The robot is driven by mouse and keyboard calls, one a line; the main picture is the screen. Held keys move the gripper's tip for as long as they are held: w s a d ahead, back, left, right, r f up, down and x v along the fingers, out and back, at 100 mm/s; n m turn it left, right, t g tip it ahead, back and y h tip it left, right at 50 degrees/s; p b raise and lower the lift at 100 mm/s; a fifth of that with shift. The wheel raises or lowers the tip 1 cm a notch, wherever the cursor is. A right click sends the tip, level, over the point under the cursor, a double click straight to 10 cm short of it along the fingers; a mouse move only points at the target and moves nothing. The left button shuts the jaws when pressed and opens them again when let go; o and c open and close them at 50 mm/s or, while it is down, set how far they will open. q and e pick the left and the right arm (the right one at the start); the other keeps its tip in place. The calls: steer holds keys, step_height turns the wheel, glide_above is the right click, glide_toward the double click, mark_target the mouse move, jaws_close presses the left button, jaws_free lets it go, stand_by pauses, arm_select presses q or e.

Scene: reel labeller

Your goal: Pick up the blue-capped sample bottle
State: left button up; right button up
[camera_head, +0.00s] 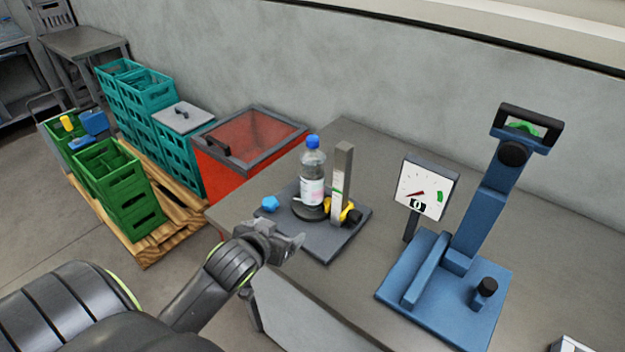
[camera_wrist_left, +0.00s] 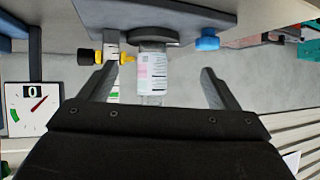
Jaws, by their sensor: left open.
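The blue-capped sample bottle (camera_head: 313,180) stands upright on a round dark base on a grey plate on the table. It is clear with a white and pink label. In the left wrist view, which shows the scene upside down, the bottle (camera_wrist_left: 153,70) lies between the two fingers, beyond their tips, and its cap is hidden. My left gripper (camera_head: 292,245) is open and empty in front of the plate, near the table's front edge, apart from the bottle. It also shows in the left wrist view (camera_wrist_left: 157,77). My right gripper is not in view.
A grey post (camera_head: 342,185) with a yellow and black clamp (camera_head: 347,210) stands right beside the bottle. A dial gauge (camera_head: 425,188) and blue press (camera_head: 455,270) stand right. A red bin (camera_head: 215,175) stands left.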

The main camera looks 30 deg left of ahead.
mark_target(308, 187)
arm_select(q)
steer(key=w+r+t, duration=0.2)
steer(key=w+r, duration=0.1)
steer(key=r, duration=0.2)
steer(key=x, duration=0.5)
steer(key=p+x, duration=0.1)
steer(key=x, duration=0.5)
steer(key=shift+w+d, duration=0.2)
steer(key=shift+w, duration=0.1)
steer(key=shift+w+a+f+p, duration=0.1)
steer(key=shift+w+a+p, duration=0.1)
steer(key=shift+w+p, duration=0.45)
steer(key=shift+p+x, duration=0.35)
steer(key=shift+x, duration=1.6)
steer(key=shift+s, duration=0.1)
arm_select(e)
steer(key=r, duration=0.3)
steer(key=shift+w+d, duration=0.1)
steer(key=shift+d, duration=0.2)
